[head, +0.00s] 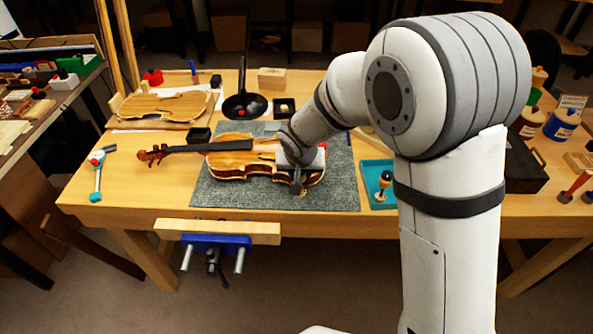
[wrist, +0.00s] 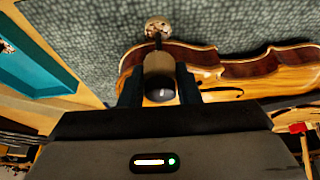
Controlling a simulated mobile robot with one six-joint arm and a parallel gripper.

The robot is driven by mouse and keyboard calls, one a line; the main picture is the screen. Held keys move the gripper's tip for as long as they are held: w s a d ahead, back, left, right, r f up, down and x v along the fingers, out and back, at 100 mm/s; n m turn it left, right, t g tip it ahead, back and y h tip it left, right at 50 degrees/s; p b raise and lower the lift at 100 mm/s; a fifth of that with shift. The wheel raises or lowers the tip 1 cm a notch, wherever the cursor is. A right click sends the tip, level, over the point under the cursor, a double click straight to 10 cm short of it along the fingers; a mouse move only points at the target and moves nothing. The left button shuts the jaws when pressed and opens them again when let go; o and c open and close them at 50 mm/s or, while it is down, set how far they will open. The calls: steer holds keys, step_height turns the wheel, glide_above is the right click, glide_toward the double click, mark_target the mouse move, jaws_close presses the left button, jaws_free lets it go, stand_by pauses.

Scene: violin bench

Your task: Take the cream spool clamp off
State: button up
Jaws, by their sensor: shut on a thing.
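The violin (head: 228,163) lies on a grey mat (head: 340,190) on the bench, its neck pointing left. My gripper (head: 298,186) is low over the violin's near right edge. In the wrist view my gripper (wrist: 158,88) is shut on the cream spool clamp (wrist: 158,72), its fingers on both sides of the spool. A pale round end of the clamp (wrist: 158,27) shows beyond the violin's rim, over the mat. The violin body (wrist: 222,75) is right beside the clamp; whether they touch cannot be told. In the head view my gripper mostly hides the clamp.
A teal tray (head: 370,172) with a dark and cream spool piece (head: 385,180) stands right of the mat. A black pan (head: 244,106) and a small black box (head: 199,135) stand behind.

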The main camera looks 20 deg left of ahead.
steer(key=shift+s, duration=0.15)
stand_by(0.4)
steer(key=shift+s+b, duration=0.2)
steer(key=shift+b, duration=0.15)
steer(key=shift+s+d+b, duration=0.15)
steer(key=shift+s+b, duration=0.25)
stand_by(0.4)
steer(key=shift+s+d+b, duration=0.25)
steer(key=shift+s+b, duration=0.45)
steer(key=shift+s, duration=0.25)
steer(key=shift+r, duration=0.15)
step_height(320, 180, up, 7)
steer(key=p, duration=0.4)
